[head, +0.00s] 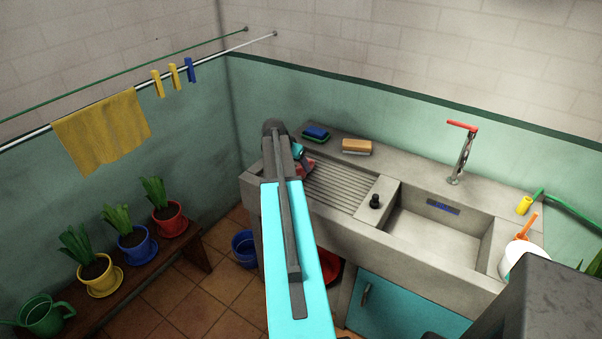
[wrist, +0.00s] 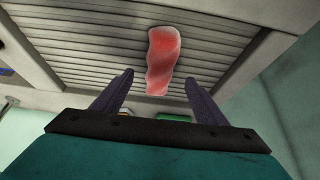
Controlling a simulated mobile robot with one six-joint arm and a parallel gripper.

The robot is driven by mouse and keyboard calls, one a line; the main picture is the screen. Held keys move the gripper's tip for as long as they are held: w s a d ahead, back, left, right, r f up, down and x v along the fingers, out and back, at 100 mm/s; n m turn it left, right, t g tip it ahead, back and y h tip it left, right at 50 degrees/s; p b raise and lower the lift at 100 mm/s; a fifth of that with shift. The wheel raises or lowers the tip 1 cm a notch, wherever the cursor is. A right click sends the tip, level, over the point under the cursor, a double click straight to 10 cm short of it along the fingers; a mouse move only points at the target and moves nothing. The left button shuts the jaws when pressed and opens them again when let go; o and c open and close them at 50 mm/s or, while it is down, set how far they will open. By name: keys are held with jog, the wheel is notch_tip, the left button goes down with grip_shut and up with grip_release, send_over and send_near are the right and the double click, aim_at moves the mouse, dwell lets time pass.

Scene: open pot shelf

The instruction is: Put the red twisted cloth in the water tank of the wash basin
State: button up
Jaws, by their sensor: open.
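The red twisted cloth (wrist: 163,58) lies on the ridged washboard (wrist: 90,48) in the wrist view. In the head view only a bit of the cloth (head: 307,169) shows beside my arm, which hides the rest. My gripper (wrist: 159,76) is open. Its two fingers are on either side of the cloth's line, with gaps to it; I cannot tell how high they are above the board. The water tank (head: 425,236) is the deep basin right of the washboard (head: 345,187) in the head view, under the red-handled tap (head: 463,150).
A blue-green sponge (head: 316,134) and a tan brush or block (head: 357,146) lie on the back ledge. A dark knob (head: 375,201) stands on the divider between washboard and tank. A white bucket (head: 522,258) stands at the right end. Potted plants line a bench at left.

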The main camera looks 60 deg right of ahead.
aim_at(300, 168)
jog(key=shift+d+f, duration=0.1)
jog(key=shift+p+x, duration=1.05)
jog(key=shift+x, duration=0.2)
jog(key=shift+p+x, duration=0.4)
jog(key=shift+x, duration=0.8)
jog(key=shift+s, duration=0.1)
jog(key=c, duration=1.4)
jog(key=shift+r+b, duration=1.2)
jog(key=shift+r, duration=0.5)
jog(key=s+a+b, duration=0.1)
jog(key=s+a, duration=0.2)
jog(key=a, duration=0.1)
jog(key=s+a+r+b, duration=0.1)
jog(key=s+a+b, duration=0.1)
jog(key=s+a, duration=0.1)
jog(key=s+a+b, duration=0.2)
jog(key=s+a, duration=0.2)
jog(key=a, duration=0.1)
jog(key=shift+a+r, duration=0.25)
jog(key=shift+a, duration=0.05)
